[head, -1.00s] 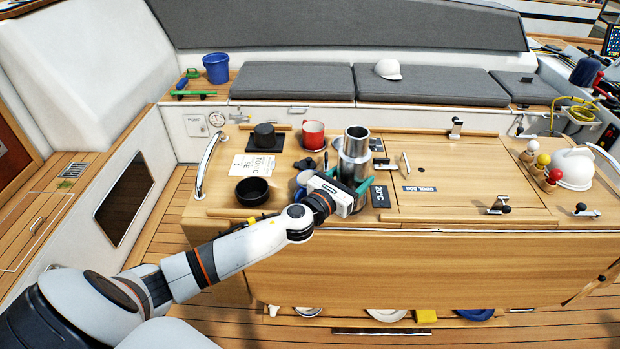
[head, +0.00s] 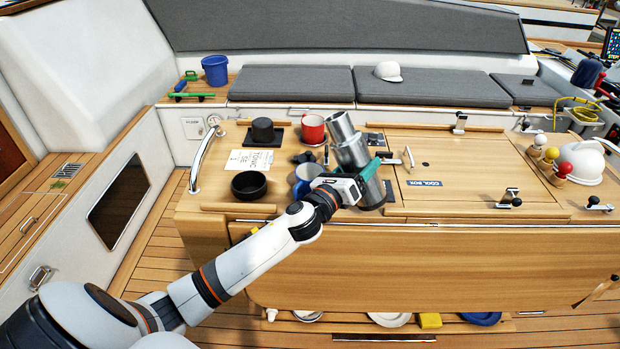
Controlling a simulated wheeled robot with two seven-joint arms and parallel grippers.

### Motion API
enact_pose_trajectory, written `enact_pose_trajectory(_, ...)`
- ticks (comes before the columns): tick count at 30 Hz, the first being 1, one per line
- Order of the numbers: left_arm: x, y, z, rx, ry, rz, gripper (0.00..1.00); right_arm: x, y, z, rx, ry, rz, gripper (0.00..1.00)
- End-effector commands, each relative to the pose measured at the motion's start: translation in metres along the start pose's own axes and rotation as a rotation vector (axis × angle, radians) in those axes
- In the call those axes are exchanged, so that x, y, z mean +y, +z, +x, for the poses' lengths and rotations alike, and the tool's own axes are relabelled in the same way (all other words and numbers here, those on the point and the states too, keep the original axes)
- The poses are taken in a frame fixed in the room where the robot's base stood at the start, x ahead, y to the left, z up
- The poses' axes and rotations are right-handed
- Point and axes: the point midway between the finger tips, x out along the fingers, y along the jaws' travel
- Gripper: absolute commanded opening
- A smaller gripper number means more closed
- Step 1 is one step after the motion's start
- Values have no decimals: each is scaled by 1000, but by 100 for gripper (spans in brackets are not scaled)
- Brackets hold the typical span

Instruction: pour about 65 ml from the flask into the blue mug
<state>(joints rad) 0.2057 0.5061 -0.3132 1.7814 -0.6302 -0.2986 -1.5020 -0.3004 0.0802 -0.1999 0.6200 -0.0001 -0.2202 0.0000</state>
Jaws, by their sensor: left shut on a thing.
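My left gripper (head: 368,174) is shut around the lower body of the steel flask (head: 351,152). The flask leans to the left, its mouth pointing up and left. No liquid shows coming from it. The blue mug (head: 303,180) stands on the table to the left of the flask, just behind my gripper's wrist, which partly hides it. The flask's mouth is higher than the mug and to its right in the picture. I cannot tell whether its base touches the table. My right gripper is not in view.
A red mug (head: 313,129), a black bowl (head: 249,186), a black lidded pot (head: 263,131) and a paper card (head: 250,161) stand around the blue mug. The cool box lid (head: 445,168) to the right is mostly clear. A metal rail (head: 206,155) edges the table's left.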

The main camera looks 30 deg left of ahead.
Motion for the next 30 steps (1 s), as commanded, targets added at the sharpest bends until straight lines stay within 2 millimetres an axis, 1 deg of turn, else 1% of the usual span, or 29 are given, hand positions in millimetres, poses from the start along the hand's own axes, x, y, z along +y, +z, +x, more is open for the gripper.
enact_pose_trajectory(1, -2, 4, 0, 11, 2, -31, 30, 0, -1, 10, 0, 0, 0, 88)
enact_pose_trajectory(6, -4, 6, -1, 35, 3, -138, 30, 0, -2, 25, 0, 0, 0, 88)
enact_pose_trajectory(9, 3, 0, 1, 51, 4, -203, 30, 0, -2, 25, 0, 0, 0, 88)
enact_pose_trajectory(13, 8, -1, 2, 69, 3, -286, 30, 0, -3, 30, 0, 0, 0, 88)
enact_pose_trajectory(18, 9, 9, 2, 88, 5, -374, 30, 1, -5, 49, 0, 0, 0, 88)
enact_pose_trajectory(30, 12, 25, 2, 135, 6, -579, 30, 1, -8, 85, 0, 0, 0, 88)
